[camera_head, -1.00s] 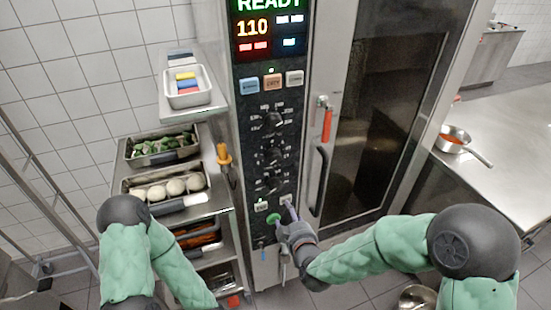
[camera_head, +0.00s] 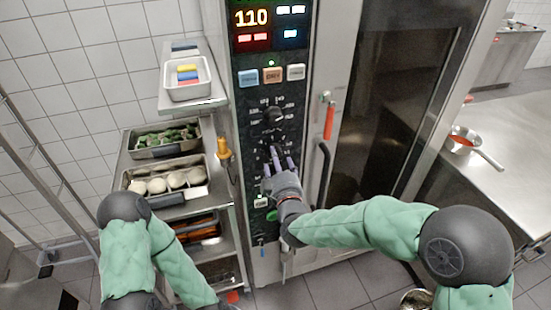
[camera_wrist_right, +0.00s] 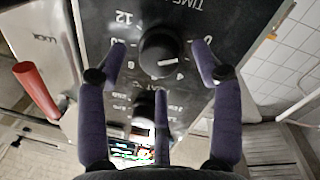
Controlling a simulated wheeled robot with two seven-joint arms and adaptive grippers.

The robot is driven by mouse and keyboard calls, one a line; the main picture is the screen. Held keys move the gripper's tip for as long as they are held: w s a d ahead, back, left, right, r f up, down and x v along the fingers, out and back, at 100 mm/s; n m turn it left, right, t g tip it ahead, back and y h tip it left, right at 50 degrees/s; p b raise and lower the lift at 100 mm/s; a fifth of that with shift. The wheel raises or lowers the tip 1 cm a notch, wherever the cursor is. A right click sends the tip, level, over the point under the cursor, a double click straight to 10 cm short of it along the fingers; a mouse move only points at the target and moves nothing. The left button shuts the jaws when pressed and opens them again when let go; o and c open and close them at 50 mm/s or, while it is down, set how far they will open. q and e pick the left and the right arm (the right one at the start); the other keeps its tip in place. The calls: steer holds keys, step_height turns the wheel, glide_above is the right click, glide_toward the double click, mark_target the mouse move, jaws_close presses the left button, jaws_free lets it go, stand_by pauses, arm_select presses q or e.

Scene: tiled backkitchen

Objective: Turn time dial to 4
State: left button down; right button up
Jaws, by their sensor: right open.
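A black round dial (camera_wrist_right: 160,52) with a white pointer mark shows in the right wrist view, on a black panel with printed numbers and an upside-down "TIME" label. Its pointer aims down and right; the exact number is unclear. My right gripper (camera_wrist_right: 163,62) is open, with purple fingers on both sides of the dial and a third finger below it; contact cannot be told. In the head view my right gripper (camera_head: 280,156) is at the oven's control panel (camera_head: 254,108), hiding part of its lower controls. My left gripper is out of view, below the picture.
Another dial (camera_wrist_right: 142,105) lies close below in the wrist view. The oven door has a red-ended lever (camera_head: 328,122) and a handle (camera_head: 321,172) right of the panel. A tray rack (camera_head: 219,193) stands left. A steel counter (camera_head: 500,135) with a pan is at right.

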steer(key=shift+x, duration=1.25)
steer(key=shift+c, duration=0.3)
steer(key=shift+s, duration=0.1)
steer(key=c, duration=1.1)
